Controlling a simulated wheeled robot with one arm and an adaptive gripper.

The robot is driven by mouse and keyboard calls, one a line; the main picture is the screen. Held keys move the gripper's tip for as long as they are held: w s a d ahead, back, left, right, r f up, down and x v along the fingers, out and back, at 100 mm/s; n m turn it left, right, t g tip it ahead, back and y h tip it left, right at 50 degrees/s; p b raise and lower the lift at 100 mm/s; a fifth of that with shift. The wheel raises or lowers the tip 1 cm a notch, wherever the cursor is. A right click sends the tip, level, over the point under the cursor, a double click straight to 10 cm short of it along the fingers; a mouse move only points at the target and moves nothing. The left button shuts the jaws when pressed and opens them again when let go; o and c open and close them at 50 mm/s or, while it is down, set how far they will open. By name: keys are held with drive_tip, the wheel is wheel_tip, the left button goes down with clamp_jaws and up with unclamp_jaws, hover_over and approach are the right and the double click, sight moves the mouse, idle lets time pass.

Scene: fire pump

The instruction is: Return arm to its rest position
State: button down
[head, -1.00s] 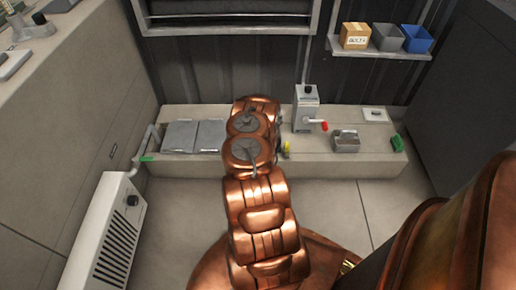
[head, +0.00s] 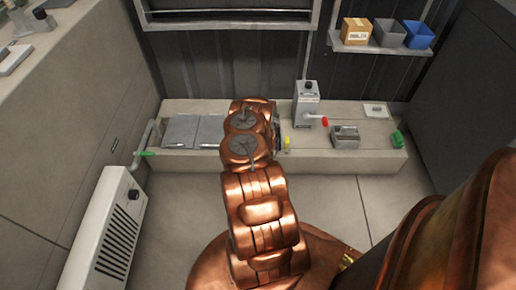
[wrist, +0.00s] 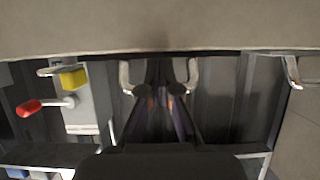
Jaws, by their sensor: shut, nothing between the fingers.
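My copper-coloured arm (head: 255,195) rises from the bottom of the head view and reaches toward the low concrete ledge (head: 200,160). Its far joints cover part of the ledge, and my gripper is hidden behind them there. In the wrist view my gripper (wrist: 160,65) shows as dark fingers close together, with pale curved parts on both sides. It is shut and holds nothing. A plain beige surface lies across the top of that view, beyond the fingertips.
A grey box with a red-tipped lever (head: 307,105) stands on the ledge, right of my arm. A small metal box (head: 345,138) is farther right. A white heater (head: 105,235) stands at left. A shelf (head: 380,50) holds bins. Floor right of my arm is clear.

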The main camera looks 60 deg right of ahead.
drive_tip(key=s+a, duration=0.2)
drive_tip(key=a, duration=0.1)
drive_tip(key=s+a, duration=0.1)
drive_tip(key=shift+s+a+f, duration=0.15)
drive_tip(key=shift+a+f, duration=0.15)
drive_tip(key=shift+f, duration=0.1)
